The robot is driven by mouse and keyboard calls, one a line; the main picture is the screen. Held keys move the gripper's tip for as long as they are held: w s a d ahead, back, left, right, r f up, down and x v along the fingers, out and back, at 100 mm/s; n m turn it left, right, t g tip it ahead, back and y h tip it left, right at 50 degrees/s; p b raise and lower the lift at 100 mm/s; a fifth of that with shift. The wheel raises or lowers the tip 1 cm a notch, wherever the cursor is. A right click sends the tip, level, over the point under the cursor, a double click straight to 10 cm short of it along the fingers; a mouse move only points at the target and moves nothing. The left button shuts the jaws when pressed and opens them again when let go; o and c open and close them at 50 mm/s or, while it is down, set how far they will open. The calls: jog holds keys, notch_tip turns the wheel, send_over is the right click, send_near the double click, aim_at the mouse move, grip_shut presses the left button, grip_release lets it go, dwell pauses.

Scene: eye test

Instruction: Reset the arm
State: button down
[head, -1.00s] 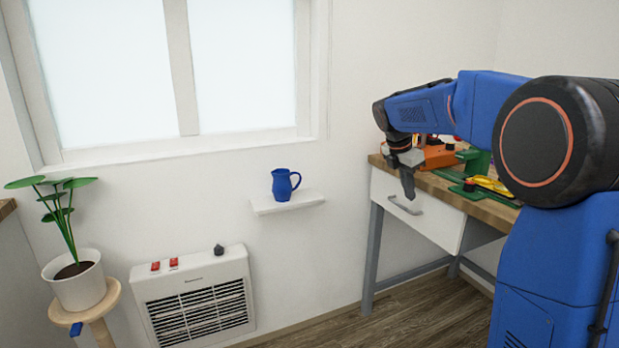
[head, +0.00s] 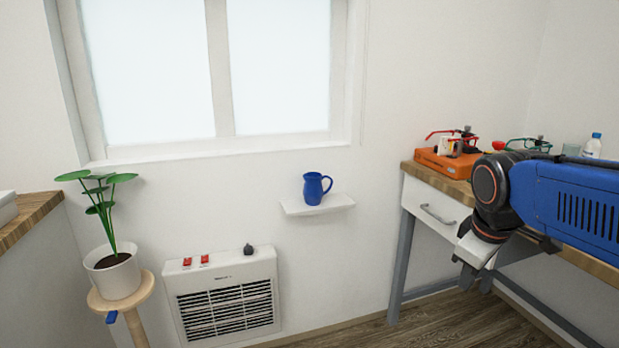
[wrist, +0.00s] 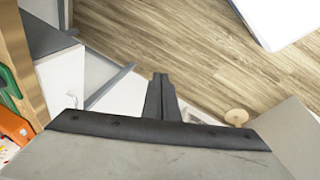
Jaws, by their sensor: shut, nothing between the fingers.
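My blue arm (head: 575,205) reaches in from the right edge of the head view, in front of the workbench. My gripper (head: 467,279) hangs at its end, pointing down, beside the bench's white drawer front. In the wrist view the gripper's dark fingers (wrist: 160,98) are together, with nothing between them, above the wood floor (wrist: 175,45). The arm hides part of the bench top and drawer side.
The workbench (head: 423,172) holds an orange case (head: 446,163) and a bottle (head: 592,146). A blue jug (head: 315,188) stands on a small wall shelf (head: 317,206). A heater (head: 222,295) and a potted plant (head: 112,273) on a stool (head: 121,298) stand left. Floor shows between.

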jog(key=s+a+f+m+t+y, duration=0.1)
jog(key=s+a+f+m, duration=0.1)
jog(key=s+f+m, duration=0.5)
jog(key=shift+s+a+f, duration=0.4)
jog(key=shift+s+f, duration=0.25)
jog(key=shift+s, duration=1.9)
